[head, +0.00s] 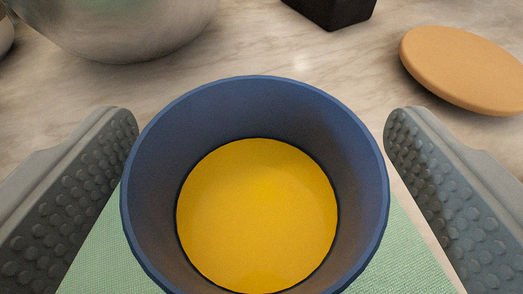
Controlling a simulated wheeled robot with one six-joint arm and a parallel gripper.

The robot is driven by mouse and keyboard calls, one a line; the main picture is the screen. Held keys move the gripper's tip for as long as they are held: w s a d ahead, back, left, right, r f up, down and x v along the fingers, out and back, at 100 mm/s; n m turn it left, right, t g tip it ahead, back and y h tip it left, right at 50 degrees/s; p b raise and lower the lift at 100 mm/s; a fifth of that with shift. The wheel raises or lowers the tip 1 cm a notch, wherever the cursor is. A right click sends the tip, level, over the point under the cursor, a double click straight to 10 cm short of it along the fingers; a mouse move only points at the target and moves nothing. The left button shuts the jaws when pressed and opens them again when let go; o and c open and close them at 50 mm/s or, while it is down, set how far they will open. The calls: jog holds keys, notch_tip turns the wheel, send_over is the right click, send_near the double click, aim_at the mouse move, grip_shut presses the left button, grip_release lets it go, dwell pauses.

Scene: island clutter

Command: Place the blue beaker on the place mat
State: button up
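The blue beaker (255,103) stands upright in the middle of the head view, seen from above into its open top. A yellow disc-like surface shows inside it; I cannot tell whether it is liquid or a coloured bottom. My gripper (261,125) is open, with one grey studded finger on each side of the beaker. The studded inner faces show, with narrow gaps beside the beaker lower down. The green place mat (400,262) shows on both sides below the beaker, which appears to stand on it. The beaker's base is hidden.
A shiny metal bowl or pot (125,28) is at the back left. A black block-like object (335,10) is at the back, cut off by the frame. A flat orange-tan disc (465,68) lies at the right. The marble counter (290,55) is bare between them.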

jog(key=shift+r, duration=0.2)
jog(key=v, duration=1.2)
jog(key=a+r+t+h, duration=0.1)
jog(key=a+r+t, duration=0.1)
jog(key=a+r, duration=0.45)
jog(key=s+a+r+t+h, duration=0.1)
jog(key=a+r, duration=0.2)
jog(key=a, duration=0.7)
jog(key=a+r+t+h, duration=0.2)
jog(key=a+r, duration=0.2)
jog(key=a, duration=0.4)
jog(key=s+a+f+y, duration=0.1)
jog(key=s+a+f, duration=0.1)
jog(key=s+a, duration=0.3)
jog(key=s+a+f+g+y, duration=0.1)
jog(key=s+a+f, duration=0.2)
jog(key=s+a, duration=0.2)
jog(key=s+a+f+g+y, duration=0.1)
jog(key=s+a+f, duration=0.2)
jog(key=s+a, duration=0.3)
jog(key=shift+s+a+m, duration=0.1)
jog(key=shift+a+m, duration=0.2)
jog(key=shift+a, duration=0.7)
